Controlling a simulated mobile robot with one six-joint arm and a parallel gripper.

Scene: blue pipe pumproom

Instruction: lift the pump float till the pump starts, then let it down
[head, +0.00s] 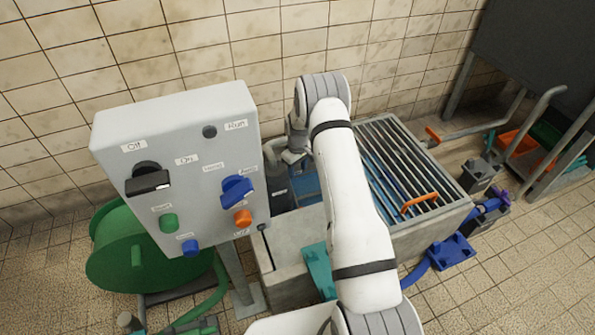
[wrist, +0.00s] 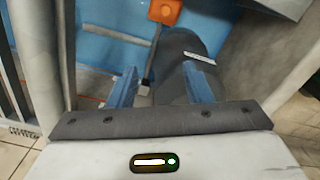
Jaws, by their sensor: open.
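In the wrist view, an orange block (wrist: 165,11), possibly the pump float, sits at the top on a thin dark rod (wrist: 150,62). The rod runs down between the two blue fingers of my gripper (wrist: 160,72). The fingers are open, and I cannot tell whether either touches the rod. A dark grey rounded body (wrist: 178,52), perhaps the pump, with a white label lies behind the right finger. In the head view my gripper (head: 291,157) is down at the sump's left part, mostly hidden by my arm. The float cannot be made out there.
A grey control box (head: 190,200) with a dark Run lamp (head: 209,131) stands left of my arm. A bar grating (head: 415,165) covers the sump's right part. A green hose reel (head: 120,262) is behind the box. The tiled wall is close behind.

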